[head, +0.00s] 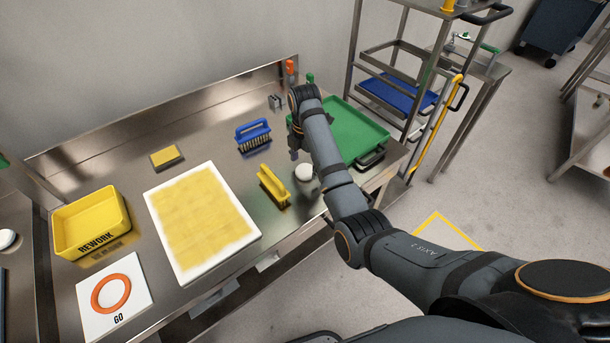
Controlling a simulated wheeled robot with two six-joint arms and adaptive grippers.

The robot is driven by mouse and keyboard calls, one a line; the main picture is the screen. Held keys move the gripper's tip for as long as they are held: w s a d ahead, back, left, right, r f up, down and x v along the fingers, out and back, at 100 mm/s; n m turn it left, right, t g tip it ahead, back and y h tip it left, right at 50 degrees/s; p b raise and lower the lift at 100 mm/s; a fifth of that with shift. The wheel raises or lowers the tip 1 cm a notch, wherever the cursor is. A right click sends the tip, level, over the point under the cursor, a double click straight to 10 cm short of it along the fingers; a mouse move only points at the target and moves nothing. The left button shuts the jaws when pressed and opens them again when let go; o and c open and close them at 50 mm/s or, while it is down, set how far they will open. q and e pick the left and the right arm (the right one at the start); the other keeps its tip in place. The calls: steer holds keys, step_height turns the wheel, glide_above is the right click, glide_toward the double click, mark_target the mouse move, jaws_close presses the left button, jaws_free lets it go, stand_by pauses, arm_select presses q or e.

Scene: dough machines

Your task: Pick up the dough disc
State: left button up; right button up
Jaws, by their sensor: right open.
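A small round white piece (304,172), which looks like the dough disc, lies on the steel bench close to its front right part, partly covered by my right forearm. My right arm reaches in from the lower right, and its gripper (294,156) points down just behind the white piece. The gripper is open and seems empty; its fingertips are small and partly hidden by the arm. Another white round piece (7,239) shows at the far left edge on a neighbouring surface. My left gripper is out of view.
A green tray (362,130) lies right of the gripper. A yellow-handled tool (272,187) and a blue brush (253,135) stand to its left.

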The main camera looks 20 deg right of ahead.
steer(key=shift+w+f, duration=0.1)
steer(key=shift+f, duration=0.7)
steer(key=c, duration=1.3)
steer(key=shift+o, duration=0.2)
steer(key=shift+r, duration=0.1)
